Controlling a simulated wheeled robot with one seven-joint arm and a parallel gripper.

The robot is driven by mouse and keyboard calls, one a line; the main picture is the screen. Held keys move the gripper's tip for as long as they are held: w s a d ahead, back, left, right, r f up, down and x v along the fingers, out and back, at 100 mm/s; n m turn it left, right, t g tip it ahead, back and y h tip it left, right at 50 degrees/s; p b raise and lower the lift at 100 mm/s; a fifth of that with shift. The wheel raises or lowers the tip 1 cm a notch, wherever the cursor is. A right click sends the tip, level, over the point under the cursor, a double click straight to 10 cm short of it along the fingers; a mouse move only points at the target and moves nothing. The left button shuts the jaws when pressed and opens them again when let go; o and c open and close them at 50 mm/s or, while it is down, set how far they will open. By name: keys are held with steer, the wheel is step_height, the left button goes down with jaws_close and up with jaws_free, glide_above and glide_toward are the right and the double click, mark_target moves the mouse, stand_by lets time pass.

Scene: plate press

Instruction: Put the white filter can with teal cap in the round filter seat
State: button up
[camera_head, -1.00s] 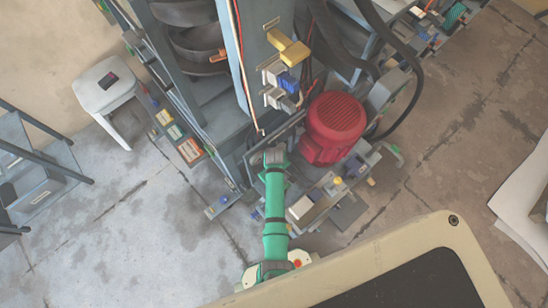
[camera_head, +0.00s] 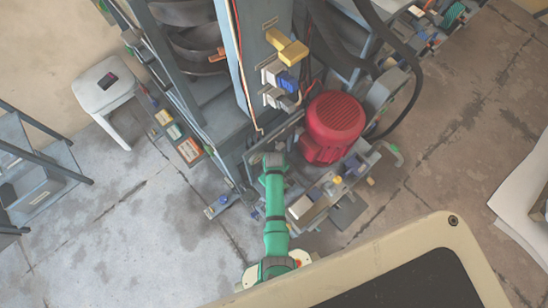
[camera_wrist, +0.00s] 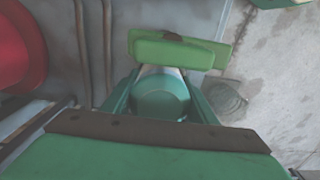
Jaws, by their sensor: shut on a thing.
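The filter can (camera_wrist: 160,96) shows in the wrist view as a round teal cap with a pale strip of its body just beyond it. My gripper (camera_wrist: 161,88) is shut on it, with a green finger on either side of the cap. The lower part of the can is hidden below the cap and fingers. A grey round, ridged form (camera_wrist: 226,98) lies to the right of the gripper; I cannot tell whether it is the round filter seat. In the head view my arm covers the gripper and can.
Grey pipes (camera_wrist: 93,50) run up at the left. The press column (camera_head: 243,55) rises behind. A white stool (camera_head: 103,86) stands at left. Open floor (camera_head: 130,220) lies left.

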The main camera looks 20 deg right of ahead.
steer(key=o, duration=1.4)
steer(key=shift+c, duration=0.2)
steer(key=shift+r, duration=0.1)
step_height(320, 180, up, 13)
steer(key=shift+r, duration=0.1)
steer(key=s+a+f+m+t, duration=0.1)
steer(key=s+a+f+t, duration=0.2)
steer(key=a, duration=0.6)
steer(key=s+a+r+m+t, duration=0.2)
steer(key=s+a+r+t, duration=0.2)
steer(key=s+r, duration=0.2)
steer(key=s+r+t, duration=0.4)
steer(key=s+r, duration=0.1)
steer(key=r, duration=0.8)
steer(key=s+r+m+t, duration=0.1)
steer(key=s+r+t, duration=0.3)
steer(key=r, duration=1)
steer(key=v, duration=0.2)
steer(key=shift+s+d, duration=0.2)
steer(key=shift+s, duration=0.15)
